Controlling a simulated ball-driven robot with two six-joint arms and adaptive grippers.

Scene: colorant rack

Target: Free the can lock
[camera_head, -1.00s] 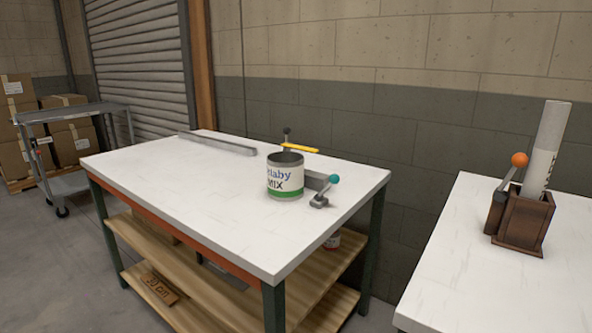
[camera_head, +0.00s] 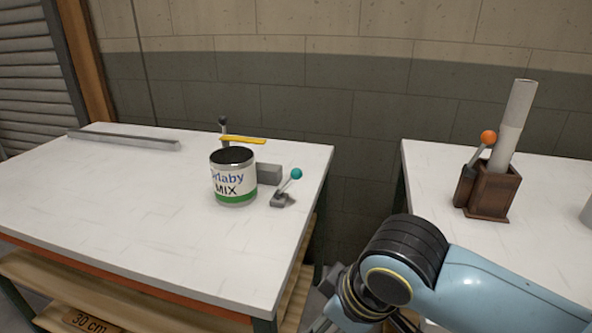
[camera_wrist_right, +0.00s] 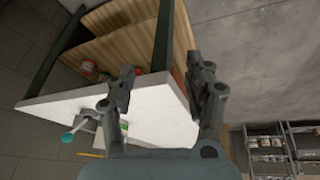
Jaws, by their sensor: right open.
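A white can with a green band and "MIX" lettering (camera_head: 233,178) stands upright on the white workbench (camera_head: 110,205). Right of it is a small grey lever clamp with a teal ball knob (camera_head: 295,174), its handle tilted up. The teal knob also shows in the right wrist view (camera_wrist_right: 68,137). A yellow bar (camera_head: 243,139) and a dark-knobbed lever (camera_head: 223,125) are behind the can. My right gripper (camera_wrist_right: 162,66) is open and empty, with its fingers apart near the bench edge, away from the clamp. My left gripper is not in view.
A grey block (camera_head: 268,173) sits between can and clamp. A grey rail (camera_head: 124,140) lies at the bench's back left. A second table at right carries a brown holder (camera_head: 494,190) with a white tube and an orange-knobbed lever (camera_head: 488,137). A gap separates the tables.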

